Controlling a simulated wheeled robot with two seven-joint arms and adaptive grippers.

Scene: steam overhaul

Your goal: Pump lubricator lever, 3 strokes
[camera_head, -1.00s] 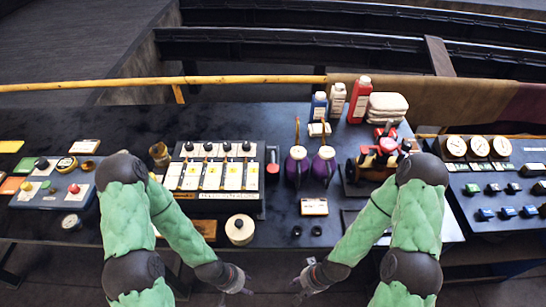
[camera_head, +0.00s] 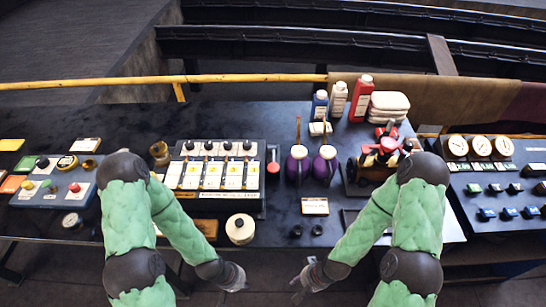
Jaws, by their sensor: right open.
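A bank of white-labelled sliders with dark knobs (camera_head: 213,174) sits in the middle of the dark bench. A slim red-ended lever (camera_head: 273,164) stands at its right side. Two purple oil cans (camera_head: 297,167) with upright thin spouts stand just right of it. I cannot tell for sure which of these is the lubricator lever. My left gripper (camera_head: 232,280) hangs in front of the bench edge, below the panel, apart from everything; its jaws are too small to read. My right gripper (camera_head: 306,284) is open and empty, also in front of the edge, below the cans.
A red model engine (camera_head: 380,157) stands right of the cans. Bottles (camera_head: 361,98) and folded cloths (camera_head: 388,106) are behind. A round white-lidded tin (camera_head: 240,229) sits near the front edge. A gauge panel (camera_head: 490,185) is at right, a button box (camera_head: 62,190) at left.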

